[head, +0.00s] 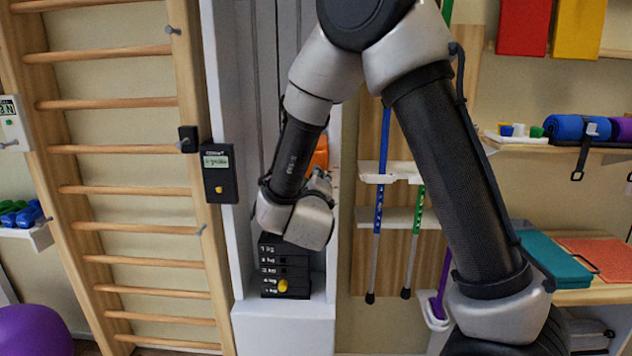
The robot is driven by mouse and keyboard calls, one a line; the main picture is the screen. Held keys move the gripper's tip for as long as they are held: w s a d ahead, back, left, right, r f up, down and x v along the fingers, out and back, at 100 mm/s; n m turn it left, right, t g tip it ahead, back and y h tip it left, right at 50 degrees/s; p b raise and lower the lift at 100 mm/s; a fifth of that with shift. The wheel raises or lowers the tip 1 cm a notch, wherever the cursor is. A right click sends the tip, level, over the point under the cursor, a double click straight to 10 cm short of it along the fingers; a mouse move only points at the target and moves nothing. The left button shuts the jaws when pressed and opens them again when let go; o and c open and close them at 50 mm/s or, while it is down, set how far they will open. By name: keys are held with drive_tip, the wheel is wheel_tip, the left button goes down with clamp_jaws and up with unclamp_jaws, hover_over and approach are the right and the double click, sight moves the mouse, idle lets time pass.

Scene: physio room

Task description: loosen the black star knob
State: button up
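I cannot make out the black star knob in the head view. My arm's wrist covers part of the white cable-column frame (225,130), and whatever lies behind it is hidden. A black weight stack (285,270) with a yellow pin knob (283,286) stands in the column just below my wrist. A small orange part (319,154) shows just right of my forearm. I cannot tell what it belongs to.
Wooden wall bars (135,205) stand at left. A black display box (218,173) hangs on the column's left side. Blue (378,215) and green (414,240) crutches hang at right. A purple ball (35,332) lies lower left.

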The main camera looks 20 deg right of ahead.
drive_tip(key=m, duration=2.3)
drive_tip(key=shift+d, duration=0.1)
idle(2.3)
idle(0.4)
drive_tip(key=o, duration=1)
